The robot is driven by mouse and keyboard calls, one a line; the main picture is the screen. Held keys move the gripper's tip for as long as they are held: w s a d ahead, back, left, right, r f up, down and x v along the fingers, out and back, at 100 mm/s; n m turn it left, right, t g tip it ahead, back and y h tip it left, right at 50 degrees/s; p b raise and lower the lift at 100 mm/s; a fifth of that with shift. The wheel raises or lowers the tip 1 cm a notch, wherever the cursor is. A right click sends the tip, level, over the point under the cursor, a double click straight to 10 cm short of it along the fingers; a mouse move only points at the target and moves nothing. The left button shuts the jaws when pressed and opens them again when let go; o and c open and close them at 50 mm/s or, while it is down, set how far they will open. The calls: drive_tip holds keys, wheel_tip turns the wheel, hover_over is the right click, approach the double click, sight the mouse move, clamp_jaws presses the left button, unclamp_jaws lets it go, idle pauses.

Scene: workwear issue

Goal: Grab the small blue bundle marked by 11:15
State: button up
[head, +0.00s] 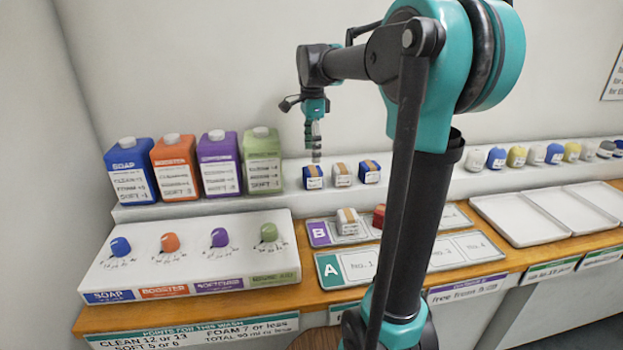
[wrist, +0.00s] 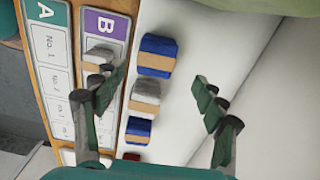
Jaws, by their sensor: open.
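Two blue bundles with tan bands stand on the white ledge. The left one (head: 313,177) shows at the top of the row in the wrist view (wrist: 157,55). The right one (head: 370,170) shows lower down in the wrist view (wrist: 138,130), where it looks smaller. A white banded bundle (head: 342,175) stands between them. Labels face front, but I cannot read any time on them. My gripper (head: 316,150) points down above the left blue bundle, apart from it. In the wrist view its open, empty fingers (wrist: 157,98) spread either side of the row.
A white bundle (head: 348,222) and a red bundle (head: 378,214) are on board B (head: 320,234), in front of the ledge. Board A (head: 328,270) lies nearer. Four-colour bottles stand left, including a green one (head: 262,160). Empty white trays (head: 520,220) lie right.

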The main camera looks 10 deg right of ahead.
sight(313, 169)
drive_tip(key=f, duration=0.8)
drive_tip(key=shift+s, duration=0.25)
drive_tip(key=shift+c, duration=0.3)
drive_tip(key=c, duration=1.2)
drive_tip(key=shift+r, duration=0.1)
